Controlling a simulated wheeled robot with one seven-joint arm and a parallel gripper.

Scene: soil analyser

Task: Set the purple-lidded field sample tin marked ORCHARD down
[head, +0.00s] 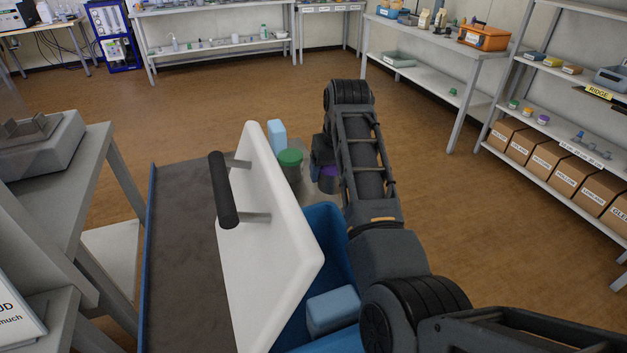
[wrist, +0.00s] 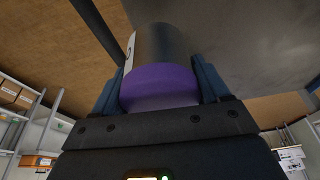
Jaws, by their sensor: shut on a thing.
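The purple-lidded tin (wrist: 160,84) is between the two fingers of my gripper (wrist: 158,92) in the wrist view. It has a dark grey body, and only the edge of a white label shows, so its name cannot be read. In the head view its purple lid (head: 329,171) shows beside my forearm, which partly hides tin and gripper. A green-lidded tin (head: 290,160) stands just to its left. Both are at the far end of the blue cooler box (head: 325,220), over a pale grey surface. I cannot tell whether the held tin touches that surface.
The cooler's white lid (head: 265,240) stands open, with a dark handle. Blue ice packs are inside (head: 333,312) and behind the green-lidded tin (head: 277,135). A grey bench (head: 60,190) is at left. Shelves at right hold labelled boxes (head: 545,160) and small tins. Open floor lies beyond.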

